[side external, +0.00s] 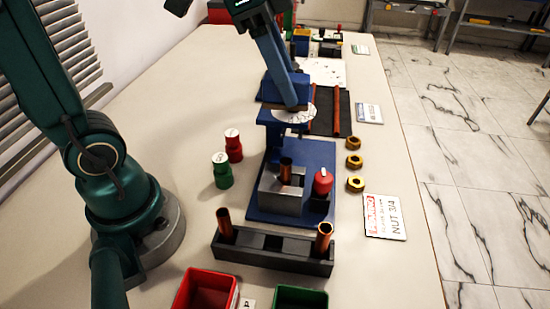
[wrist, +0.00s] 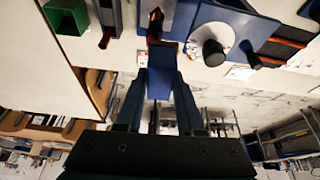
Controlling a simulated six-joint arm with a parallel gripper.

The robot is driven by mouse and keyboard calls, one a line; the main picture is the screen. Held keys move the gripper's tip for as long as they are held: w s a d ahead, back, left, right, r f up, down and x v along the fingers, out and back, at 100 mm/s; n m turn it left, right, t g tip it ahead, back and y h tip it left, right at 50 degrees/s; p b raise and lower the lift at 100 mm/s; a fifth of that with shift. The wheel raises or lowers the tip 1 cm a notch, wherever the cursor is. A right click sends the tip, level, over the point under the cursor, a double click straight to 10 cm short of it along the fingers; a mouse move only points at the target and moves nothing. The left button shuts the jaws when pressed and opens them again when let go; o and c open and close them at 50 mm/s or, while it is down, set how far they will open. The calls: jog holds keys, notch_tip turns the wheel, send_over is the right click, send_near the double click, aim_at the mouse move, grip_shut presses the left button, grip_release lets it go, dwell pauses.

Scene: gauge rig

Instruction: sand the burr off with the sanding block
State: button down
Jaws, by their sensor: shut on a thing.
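My gripper (side external: 284,88) is above the blue gauge stand, fingers pointing down. In the wrist view its fingers (wrist: 161,88) are shut on a blue block (wrist: 160,82), which I take to be the sanding block. A copper tube (side external: 286,168) stands upright in the grey vise (side external: 283,195), nearer the side camera than my gripper. Two more copper tubes (side external: 225,225) (side external: 323,240) stand in the black rack (side external: 270,250). The right one has a bright top rim; I cannot make out a burr for certain.
A white dial (side external: 294,114) sits on the blue stand close to my gripper. A red knob (side external: 322,182) is beside the vise. Red (side external: 205,292) and green (side external: 300,298) bins are in front.

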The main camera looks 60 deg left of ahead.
jog(key=shift+s+d+m+h, duration=0.35)
jog(key=shift+d+m, duration=0.15)
jog(key=shift+d, duration=0.3)
notch_tip(320, 180, down, 4)
jog(key=shift+w+a+f, duration=0.1)
jog(key=shift+a, duration=0.05)
send_over(285, 162)
jog(key=shift+f, duration=2.3)
jog(key=shift+w+f, duration=0.1)
jog(key=shift+f, duration=0.5)
jog(key=shift+w+d, duration=0.1)
jog(key=shift+d, duration=0.1)
jog(key=shift+w+d, duration=0.45)
jog(key=shift+s+a, duration=0.1)
jog(key=shift+s+a+f, duration=0.1)
jog(key=shift+s+a, duration=0.95)
jog(key=shift+s, duration=0.05)
